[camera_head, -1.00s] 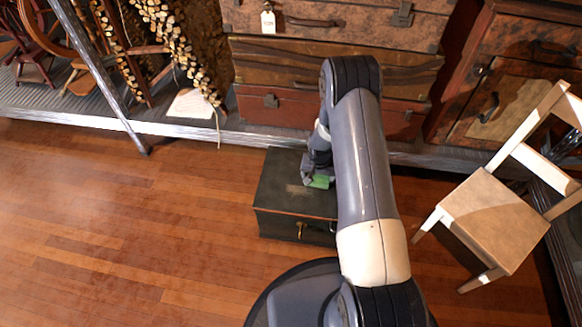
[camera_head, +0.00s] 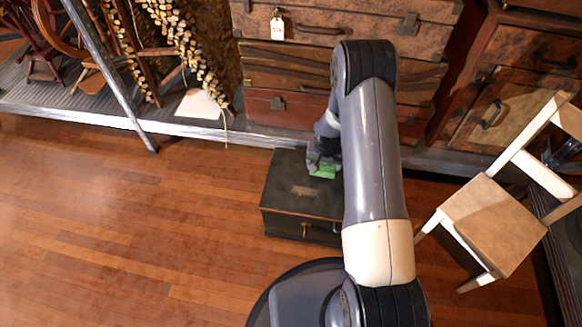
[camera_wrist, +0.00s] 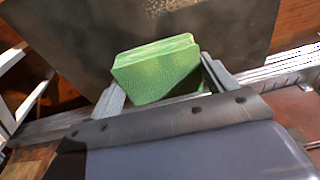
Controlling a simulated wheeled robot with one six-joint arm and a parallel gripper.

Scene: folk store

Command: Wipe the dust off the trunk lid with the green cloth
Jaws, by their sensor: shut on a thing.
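The dark green-black trunk (camera_head: 284,213) stands shut on the wooden floor, with a brass-coloured clasp on its front. A small pale dusty patch (camera_head: 302,190) lies near the middle of its lid. My gripper (camera_head: 322,164) is over the back right part of the lid, shut on the folded green cloth (camera_head: 323,172). In the wrist view the green cloth (camera_wrist: 158,70) sits between the two fingers, with the dark lid (camera_wrist: 90,40) behind it. A pale smudge shows on the lid at the top edge there. I cannot tell whether the cloth touches the lid. My arm hides the trunk's right side.
Stacked brown suitcases (camera_head: 275,75) stand on a low metal-edged platform (camera_head: 180,130) right behind the trunk. A wooden chair (camera_head: 490,220) stands to the right. The floor (camera_head: 120,230) to the left is clear.

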